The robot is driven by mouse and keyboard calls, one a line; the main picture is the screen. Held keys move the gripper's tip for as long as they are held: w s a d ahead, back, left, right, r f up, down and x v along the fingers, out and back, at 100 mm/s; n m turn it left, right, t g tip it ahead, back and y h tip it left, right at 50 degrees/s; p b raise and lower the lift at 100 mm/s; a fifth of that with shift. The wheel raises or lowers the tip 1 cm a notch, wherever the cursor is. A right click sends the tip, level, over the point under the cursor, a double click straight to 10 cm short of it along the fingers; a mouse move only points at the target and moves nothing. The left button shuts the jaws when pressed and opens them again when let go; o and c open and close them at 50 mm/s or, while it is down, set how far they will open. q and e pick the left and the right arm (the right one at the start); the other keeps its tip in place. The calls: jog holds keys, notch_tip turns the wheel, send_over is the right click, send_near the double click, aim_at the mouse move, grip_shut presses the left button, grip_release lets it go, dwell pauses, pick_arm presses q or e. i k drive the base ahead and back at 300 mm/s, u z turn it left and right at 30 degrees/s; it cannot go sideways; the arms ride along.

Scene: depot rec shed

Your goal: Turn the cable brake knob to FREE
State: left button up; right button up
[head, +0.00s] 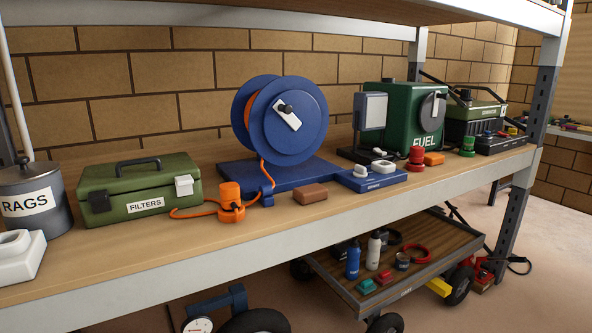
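A blue cable reel (308,120) stands upright on a blue base (240,176) at the middle of the wooden shelf. Its face carries a white lever (290,122) with a black round grip, slanting down to the right. An orange cable (264,178) runs from the reel to an orange plug (230,196) on the shelf. A low blue box (385,184) to the right of the reel has white knobs on top and small lettering too small to read. I cannot tell which control is the brake knob, and no FREE mark is legible. Neither gripper shows.
On the shelf (150,258) stand a RAGS can (50,215), a green FILTERS case (140,190), a brown block (310,193), a green FUEL unit (400,115) and red and green pieces. An upper shelf hangs above; a loaded trolley (400,290) stands below. The shelf's front strip is mostly clear.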

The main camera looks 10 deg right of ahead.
aim_at(360, 171)
jog(key=k, duration=0.45)
jog(key=z, duration=1.05)
jog(key=i, duration=1.25)
jog(key=u, duration=0.1)
